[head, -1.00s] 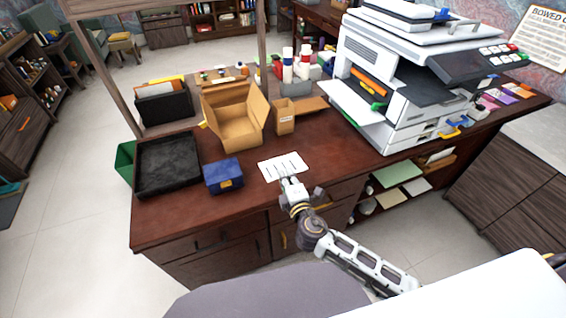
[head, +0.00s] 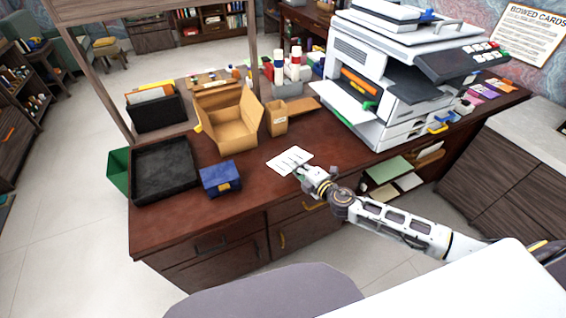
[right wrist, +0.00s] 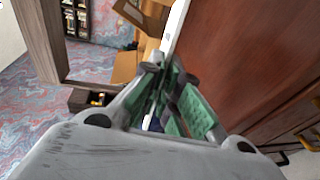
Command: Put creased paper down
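The creased paper (head: 287,159) is a white sheet with dark marks, over the middle of the desk (head: 240,215) in the head view. My right gripper (head: 304,171) is at its near right edge. In the right wrist view the green-padded fingers (right wrist: 163,75) come together on the paper (right wrist: 176,28), which shows nearly edge-on as a thin white strip. I cannot tell how high the sheet is above the desk top. The fingers hide its gripped edge. My left gripper is not in view.
A blue box (head: 220,179) and a black tray (head: 166,168) are to the left. An open cardboard box (head: 232,128) and a small carton (head: 277,120) stand behind the paper. A large printer (head: 375,75) fills the right. Bare desk lies in front.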

